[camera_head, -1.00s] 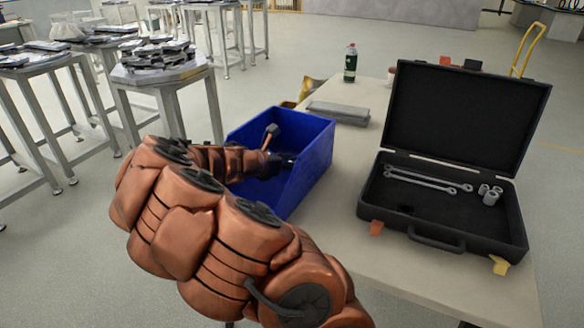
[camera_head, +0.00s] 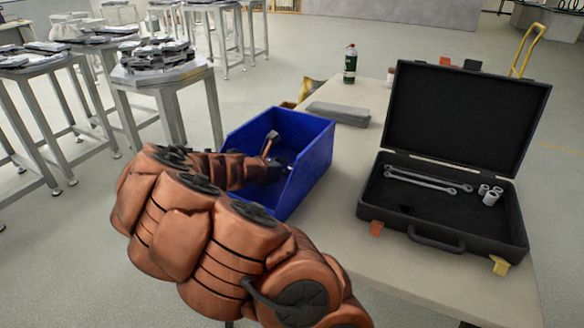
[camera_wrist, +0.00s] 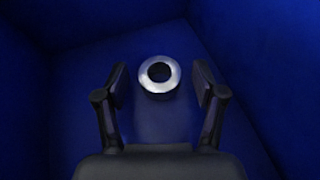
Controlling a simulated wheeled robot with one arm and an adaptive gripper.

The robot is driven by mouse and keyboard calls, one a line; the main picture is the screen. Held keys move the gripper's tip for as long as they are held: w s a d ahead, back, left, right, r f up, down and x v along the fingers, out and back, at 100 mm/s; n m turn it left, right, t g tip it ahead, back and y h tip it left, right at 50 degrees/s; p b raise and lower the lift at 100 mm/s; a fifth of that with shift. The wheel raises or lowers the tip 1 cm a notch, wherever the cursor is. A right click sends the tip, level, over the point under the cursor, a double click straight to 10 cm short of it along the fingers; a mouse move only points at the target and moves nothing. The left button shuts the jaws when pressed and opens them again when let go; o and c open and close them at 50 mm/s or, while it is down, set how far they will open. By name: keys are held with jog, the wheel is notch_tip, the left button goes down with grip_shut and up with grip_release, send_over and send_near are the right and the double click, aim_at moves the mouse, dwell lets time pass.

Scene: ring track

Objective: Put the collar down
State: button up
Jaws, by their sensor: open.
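The collar (camera_wrist: 146,83), a short silvery ring with a dark round hole, rests on the floor of the blue bin in the wrist view. My gripper (camera_wrist: 160,84) is open, with one finger on each side of the collar and a gap to each. In the head view my gripper (camera_head: 280,168) reaches into the blue bin (camera_head: 318,160), and the collar is hidden there behind the arm and bin wall. The bin walls also fill the edges of the wrist view (camera_wrist: 50,30).
The bin stands at the left edge of a pale table (camera_head: 340,215). An open black case (camera_head: 440,225) with wrenches and sockets lies to the right. A grey flat block (camera_head: 338,113) and a green bottle (camera_head: 350,64) are behind. Metal stools (camera_head: 165,75) stand at left.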

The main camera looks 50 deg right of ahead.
jog(key=shift+a+r, duration=0.1)
jog(key=shift+r, duration=0.1)
jog(key=shift+v, duration=3.6)
